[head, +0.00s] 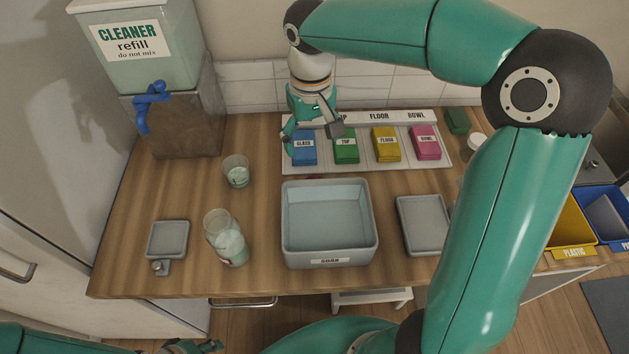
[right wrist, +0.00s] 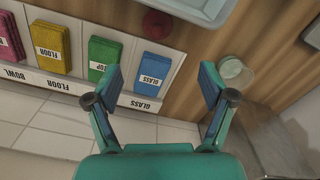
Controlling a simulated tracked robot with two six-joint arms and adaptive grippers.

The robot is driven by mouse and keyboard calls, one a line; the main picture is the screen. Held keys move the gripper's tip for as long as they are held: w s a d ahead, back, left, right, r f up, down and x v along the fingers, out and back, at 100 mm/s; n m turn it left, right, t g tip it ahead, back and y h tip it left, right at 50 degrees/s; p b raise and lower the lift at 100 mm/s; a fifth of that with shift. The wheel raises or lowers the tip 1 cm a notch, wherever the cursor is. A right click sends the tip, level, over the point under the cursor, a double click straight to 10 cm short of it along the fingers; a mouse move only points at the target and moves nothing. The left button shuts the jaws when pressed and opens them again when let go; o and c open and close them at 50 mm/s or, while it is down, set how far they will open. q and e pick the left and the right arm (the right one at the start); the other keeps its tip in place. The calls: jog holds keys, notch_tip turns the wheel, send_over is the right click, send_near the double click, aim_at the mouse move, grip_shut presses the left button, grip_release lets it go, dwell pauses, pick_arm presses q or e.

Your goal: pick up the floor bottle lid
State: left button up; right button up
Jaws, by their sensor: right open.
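A dark red round lid-like piece (right wrist: 158,23) lies on the wood beside the basin in the right wrist view. In the head view only a sliver of red shows behind the basin's back rim; I cannot read a label on it. My right gripper (head: 313,138) is open and empty, over the cloth rack near the blue and green stacks. In the right wrist view its open fingers (right wrist: 161,80) frame the blue GLASS stack's side, with the red piece beyond the fingertips. My left gripper (head: 195,346) shows only partly at the bottom edge; its jaws are unclear.
The grey basin (head: 330,262) stands mid-counter, a grey tray (head: 424,225) right of it. A clear bottle (head: 226,240) and a glass (head: 236,171) stand left. The cloth rack (head: 372,161) lies behind. The cleaner dispenser (head: 172,110) stands at back left. My right arm hides the counter's right part.

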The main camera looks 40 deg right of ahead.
aim_at(314, 175)
notch_tip(314, 175, down, 8)
jog(key=shift+r, duration=0.15)
jog(key=shift+s+d+f+p, duration=0.1)
jog(key=shift+f+p, duration=0.05)
jog(key=shift+f, duration=1.15)
jog(key=shift+d+f+p, duration=0.1)
jog(key=shift+f+p, duration=0.05)
jog(key=shift+f, duration=1.1)
jog(key=c, duration=0.8)
